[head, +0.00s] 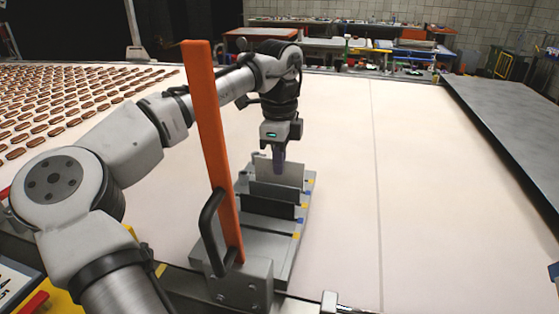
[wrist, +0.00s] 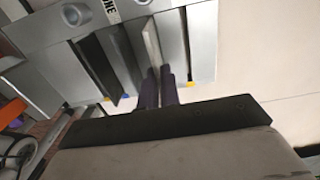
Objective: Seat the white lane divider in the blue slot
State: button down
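The white lane divider (head: 292,173) stands upright at the far end of the grey slotted rack (head: 268,238). My gripper (head: 279,165) points down at its top edge. In the wrist view my two dark fingers (wrist: 158,88) are on either side of the pale divider (wrist: 152,42) and appear shut on it. Yellow and blue marks line the rack's right edge, including a blue mark (head: 308,192); a blue mark (wrist: 125,96) also shows in the wrist view. The divider's lower edge is hidden, so I cannot tell how deep it sits or in which slot.
Dark dividers (head: 268,208) stand in the rack nearer to me. An orange upright bar (head: 214,150) with a black handle (head: 210,232) rises at the rack's near end. Rows of brown cookies (head: 75,95) lie at left. The pale surface to the right is clear.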

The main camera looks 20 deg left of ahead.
jog(key=shift+f, duration=0.15)
jog(key=shift+f, duration=0.45)
jog(key=c, duration=1.6)
grip_release()
notch_tip(320, 180, up, 13)
jog(key=shift+r+p, duration=0.1)
jog(key=shift+p, duration=0.2)
